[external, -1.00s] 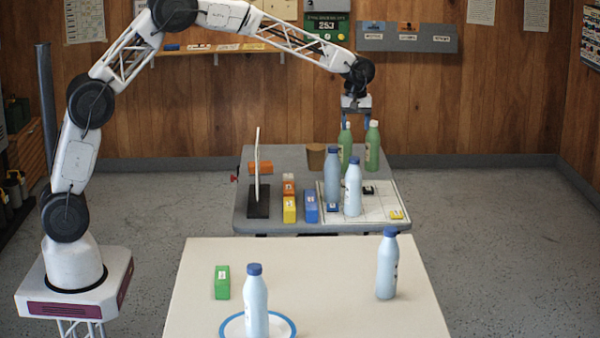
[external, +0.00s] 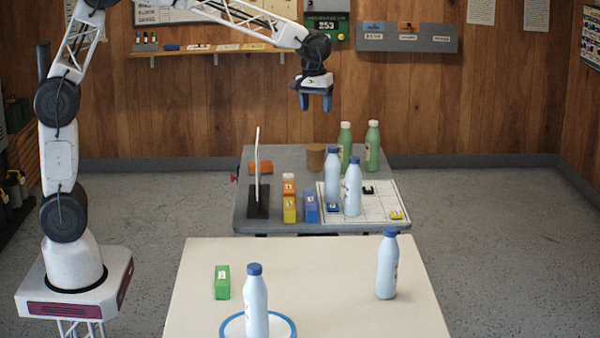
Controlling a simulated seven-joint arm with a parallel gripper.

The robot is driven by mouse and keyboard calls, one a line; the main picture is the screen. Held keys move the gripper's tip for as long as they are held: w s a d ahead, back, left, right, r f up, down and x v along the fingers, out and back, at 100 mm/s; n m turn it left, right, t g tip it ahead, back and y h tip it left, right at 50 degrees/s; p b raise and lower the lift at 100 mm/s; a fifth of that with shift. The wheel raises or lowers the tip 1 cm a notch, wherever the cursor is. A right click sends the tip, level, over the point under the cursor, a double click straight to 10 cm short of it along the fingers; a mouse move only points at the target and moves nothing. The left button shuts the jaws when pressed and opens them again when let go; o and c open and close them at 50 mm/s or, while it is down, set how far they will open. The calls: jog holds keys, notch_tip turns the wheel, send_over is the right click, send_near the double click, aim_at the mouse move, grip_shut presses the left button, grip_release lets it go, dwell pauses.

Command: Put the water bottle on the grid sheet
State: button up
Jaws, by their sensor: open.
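The grid sheet (external: 377,206) lies on the right part of the far grey table. Two light blue bottles with blue caps, a rear one (external: 332,177) and a front one (external: 353,190), stand upright on its left part. Which one is the task's water bottle I cannot tell. My gripper (external: 315,104) is open and empty, pointing down in the air, in the picture above and left of the green bottles.
Two green bottles, left (external: 345,135) and right (external: 372,148), and a brown cylinder (external: 315,157) stand behind the sheet. The near table's (external: 325,270) middle is clear.

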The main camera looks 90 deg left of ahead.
jog(key=s+d+r+m, duration=0.2)
jog(key=s+d+m, duration=0.1)
jog(key=s+d, duration=0.55)
jog(key=s+d+r+m, duration=0.25)
jog(key=s+d, duration=0.25)
jog(key=s, duration=0.7)
jog(key=s+d+f+m, duration=0.2)
jog(key=s, duration=0.6)
jog(key=s+d+f+m+t, duration=0.1)
jog(key=s+d+f+m, duration=0.1)
jog(key=s, duration=0.6)
jog(key=s+d+f+m, duration=0.3)
jog(key=s, duration=0.5)
jog(key=shift+s+d+t, duration=0.15)
jog(key=shift+s+t, duration=0.25)
